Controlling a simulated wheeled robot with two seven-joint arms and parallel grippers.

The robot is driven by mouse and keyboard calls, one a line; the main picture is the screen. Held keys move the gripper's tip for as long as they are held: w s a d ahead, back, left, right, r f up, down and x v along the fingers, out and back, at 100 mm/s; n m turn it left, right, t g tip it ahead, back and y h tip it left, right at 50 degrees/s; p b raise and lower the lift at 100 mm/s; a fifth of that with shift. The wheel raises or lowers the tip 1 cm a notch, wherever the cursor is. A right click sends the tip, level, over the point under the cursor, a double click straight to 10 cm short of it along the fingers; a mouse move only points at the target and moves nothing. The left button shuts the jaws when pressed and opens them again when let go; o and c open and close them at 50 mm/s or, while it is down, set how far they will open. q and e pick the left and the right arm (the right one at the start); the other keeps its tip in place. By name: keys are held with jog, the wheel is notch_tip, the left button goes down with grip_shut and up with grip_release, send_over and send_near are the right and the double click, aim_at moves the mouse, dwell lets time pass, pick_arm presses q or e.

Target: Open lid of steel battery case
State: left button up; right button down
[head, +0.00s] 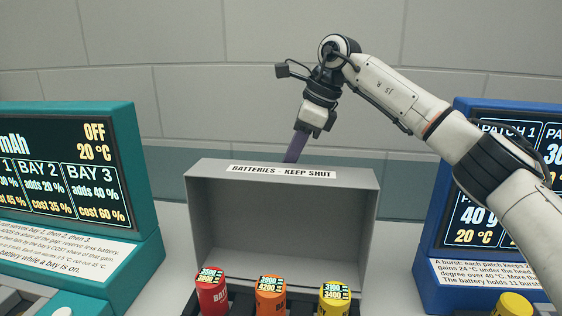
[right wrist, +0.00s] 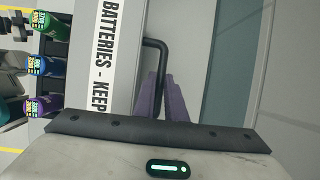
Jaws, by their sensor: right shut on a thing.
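The steel battery case's grey lid (head: 285,220) stands raised behind a row of batteries in the head view, its hollow inner side facing me. Its top edge carries a "BATTERIES - KEEP SHUT" label, also in the right wrist view (right wrist: 103,60). My right gripper (head: 294,150) reaches down behind the lid's top edge. In the right wrist view its purple fingers (right wrist: 160,95) are shut on the dark bar handle (right wrist: 155,44) on the lid's outer face. The lid hides the fingertips in the head view. My left gripper is not in view.
Red (head: 211,294), orange (head: 270,294) and yellow (head: 334,297) batteries stand in front of the lid. A teal bay panel (head: 140,190) is at left and a blue patch panel (head: 436,262) at right. A tiled wall is behind.

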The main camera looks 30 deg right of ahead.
jog(key=shift+d+f, duration=0.1)
jog(key=shift+d, duration=0.05)
jog(key=c, duration=1.8)
grip_release()
jog(key=v, duration=1)
jog(key=shift+r, duration=0.25)
